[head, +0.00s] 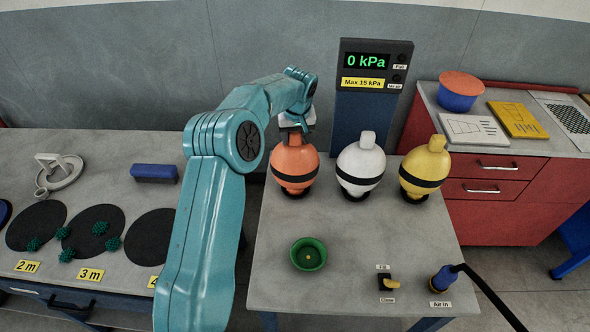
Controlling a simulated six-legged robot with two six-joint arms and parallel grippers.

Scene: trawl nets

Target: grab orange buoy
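The orange buoy (295,164) stands upright at the back left of the middle table, with a black band around it and a dark base under it. My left arm reaches in over the table, and my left gripper (296,128) points down at the top of the orange buoy. The gripper hides the buoy's top lug. The fingers are too small and covered to show whether they are apart or closed on it. A white buoy (361,162) and a yellow buoy (425,165) stand to its right, each with a top lug. My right gripper is out of view.
A gauge panel (367,75) reading 0 kPa stands behind the buoys. A green bowl (308,254), a yellow-handled valve (388,283) and a blue air connector (443,279) with a black hose are in front. The table's middle is clear.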

